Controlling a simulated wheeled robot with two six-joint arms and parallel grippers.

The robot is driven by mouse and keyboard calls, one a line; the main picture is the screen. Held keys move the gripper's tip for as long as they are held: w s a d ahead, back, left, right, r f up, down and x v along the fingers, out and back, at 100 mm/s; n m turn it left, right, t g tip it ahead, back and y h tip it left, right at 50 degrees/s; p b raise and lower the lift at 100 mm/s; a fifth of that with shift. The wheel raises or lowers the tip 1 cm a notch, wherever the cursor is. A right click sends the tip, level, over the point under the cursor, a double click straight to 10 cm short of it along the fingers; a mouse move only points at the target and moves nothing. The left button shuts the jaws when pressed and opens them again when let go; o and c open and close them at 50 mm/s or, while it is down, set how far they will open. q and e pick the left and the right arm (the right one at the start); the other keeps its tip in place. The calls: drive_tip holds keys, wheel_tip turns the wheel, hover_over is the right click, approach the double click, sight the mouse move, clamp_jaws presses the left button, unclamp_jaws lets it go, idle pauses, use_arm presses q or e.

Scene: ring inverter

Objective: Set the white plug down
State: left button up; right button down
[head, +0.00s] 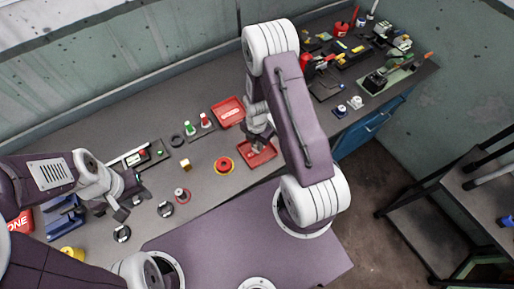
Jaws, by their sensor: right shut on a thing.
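My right gripper (256,142) reaches down over the nearer red tray (270,155) at the middle of the bench. It is shut on the white plug, of which only a small pale bit shows at the fingertips, low over the tray. I cannot tell whether the plug touches the tray floor. My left gripper (112,210) is over the left part of the bench, with its fingers apart and nothing seen between them.
A second red tray (228,111) lies just behind. Tools and boards crowd the far right end. Bare bench shows between the left parts.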

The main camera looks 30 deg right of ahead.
drive_tip(key=shift+f+p, duration=0.2)
drive_tip(key=shift+p, duration=0.1)
drive_tip(key=shift+f, duration=0.2)
drive_tip(key=c, duration=1.3)
unclamp_jaws()
drive_tip(key=shift+r, duration=0.1)
drive_tip(key=shift+c, duration=0.2)
use_arm(q)
drive_tip(key=shift+f, duration=0.2)
drive_tip(key=shift+w+d+r, duration=0.1)
use_arm(e)
drive_tip(key=shift+r, duration=0.1)
wheel_tip(320, 180, up, 12)
drive_tip(key=b, duration=0.1)
use_arm(q)
drive_tip(key=shift+f, duration=0.55)
use_arm(e)
drive_tip(key=s+a+r+m, duration=0.2)
drive_tip(key=s+m, duration=0.2)
drive_tip(key=m, duration=0.8)
drive_tip(key=s+a+r+m+t, duration=0.1)
drive_tip(key=s+a+r+m, duration=0.2)
drive_tip(key=m, duration=0.8)
drive_tip(key=shift+s+r+m, duration=0.2)
drive_tip(key=shift+s+m, duration=0.2)
drive_tip(key=shift+s, duration=0.3)
